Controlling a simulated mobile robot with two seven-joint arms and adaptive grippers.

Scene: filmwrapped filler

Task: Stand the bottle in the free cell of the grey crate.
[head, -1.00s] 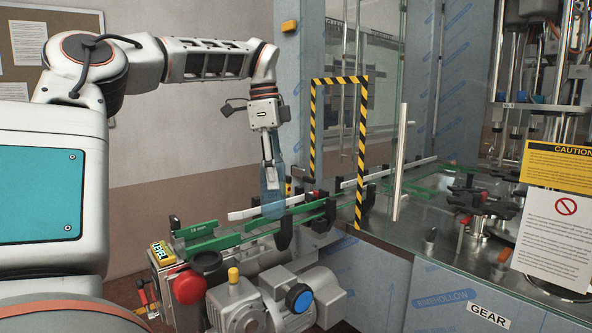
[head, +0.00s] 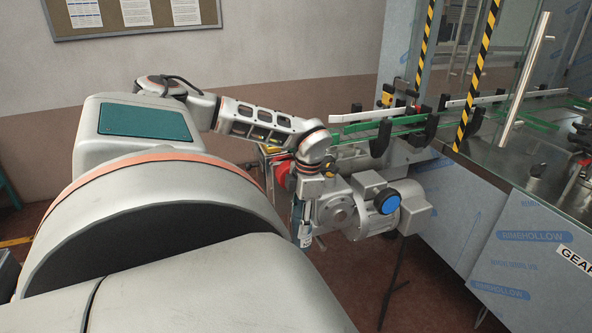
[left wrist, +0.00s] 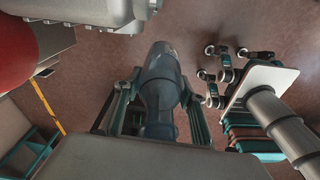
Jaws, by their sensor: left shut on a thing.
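The bottle (left wrist: 162,72) is a translucent blue-grey one, seen close up in the left wrist view. My left gripper (left wrist: 158,92) is shut on it, with one finger along each side. In the head view my left gripper (head: 303,232) hangs low in front of the conveyor's motor, pointing down; the bottle is hard to make out there. I cannot make out the grey crate or its free cell in any view. My right gripper is not in view.
The conveyor with green rails (head: 400,130) and its motor (head: 365,205) stand close beside my left arm. The glass-walled machine (head: 530,200) is at the right. Red-brown floor (left wrist: 205,25) lies below the bottle. A teal frame (left wrist: 28,150) shows at lower left in the left wrist view.

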